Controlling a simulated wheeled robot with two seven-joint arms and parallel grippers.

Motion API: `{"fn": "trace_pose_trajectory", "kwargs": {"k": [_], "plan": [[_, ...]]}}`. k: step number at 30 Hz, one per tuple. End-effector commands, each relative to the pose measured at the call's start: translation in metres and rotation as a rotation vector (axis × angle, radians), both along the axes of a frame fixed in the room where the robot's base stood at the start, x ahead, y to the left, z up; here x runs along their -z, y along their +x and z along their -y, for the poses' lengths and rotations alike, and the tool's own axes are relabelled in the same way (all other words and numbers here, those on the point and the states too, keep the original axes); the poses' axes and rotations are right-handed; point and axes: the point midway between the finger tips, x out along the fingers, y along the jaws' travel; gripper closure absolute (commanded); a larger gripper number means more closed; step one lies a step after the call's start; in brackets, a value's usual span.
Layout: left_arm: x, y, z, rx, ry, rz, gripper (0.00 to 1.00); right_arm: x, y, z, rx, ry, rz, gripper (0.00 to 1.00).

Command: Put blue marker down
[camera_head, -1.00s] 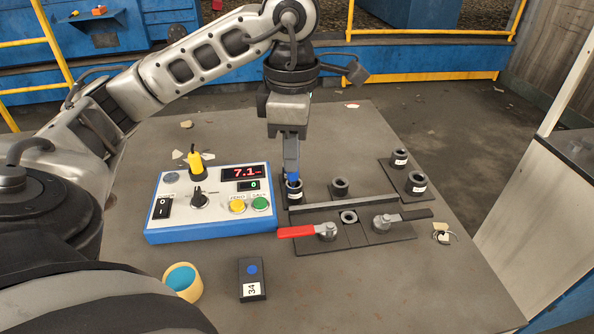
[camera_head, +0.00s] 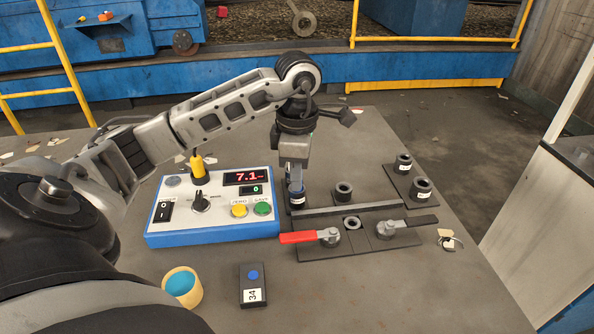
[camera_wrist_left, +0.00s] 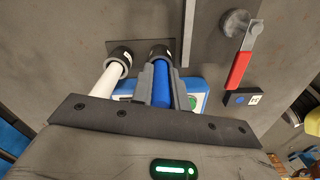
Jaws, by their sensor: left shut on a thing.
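The blue marker (camera_wrist_left: 162,92) is a blue cylinder between the fingers of my left gripper (camera_wrist_left: 160,88), which is shut on it. In the head view my left gripper (camera_head: 295,180) points down over a short dark round holder (camera_head: 297,198) with a white label, at the right edge of the control box. In the left wrist view the marker's far end meets the dark holder ring (camera_wrist_left: 160,53); how deep it sits cannot be told. A white cylinder (camera_wrist_left: 106,82) stands in a neighbouring holder (camera_wrist_left: 119,61). My right gripper is not in view.
The control box (camera_head: 210,210) stands left of the holder. An empty-looking holder (camera_head: 343,191) and a clamp fixture with a red lever (camera_head: 297,238) lie to the right. Two holders (camera_head: 402,164) stand farther right.

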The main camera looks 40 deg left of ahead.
Motion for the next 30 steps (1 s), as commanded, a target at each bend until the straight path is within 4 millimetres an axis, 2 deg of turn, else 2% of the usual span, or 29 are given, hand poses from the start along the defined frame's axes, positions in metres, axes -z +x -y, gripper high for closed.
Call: {"fn": "trace_pose_trajectory", "kwargs": {"k": [5,6,8,9,16,20,23,27,30], "plan": [[0.003,0.000,0.000,0.000,0.000,0.000,1.00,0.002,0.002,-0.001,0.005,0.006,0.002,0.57],[0.003,0.000,0.000,0.000,0.000,0.000,0.81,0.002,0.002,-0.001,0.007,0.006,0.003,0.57],[0.002,0.000,0.000,0.000,0.000,0.000,0.64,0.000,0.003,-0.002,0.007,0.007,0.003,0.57],[0.002,0.000,0.000,0.000,0.000,0.000,0.62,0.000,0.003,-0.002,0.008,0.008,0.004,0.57],[0.002,0.000,0.000,-0.001,0.000,0.000,0.62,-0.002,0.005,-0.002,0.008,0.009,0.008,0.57],[-0.005,0.001,0.000,-0.001,0.000,0.002,0.62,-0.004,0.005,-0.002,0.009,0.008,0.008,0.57],[-0.019,0.001,0.000,0.000,0.000,0.005,0.62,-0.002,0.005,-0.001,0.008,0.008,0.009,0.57],[-0.050,0.001,0.000,-0.001,0.001,0.008,0.62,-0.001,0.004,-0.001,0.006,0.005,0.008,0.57],[-0.076,0.001,-0.001,-0.001,0.003,0.005,0.62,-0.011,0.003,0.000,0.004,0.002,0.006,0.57]]}}
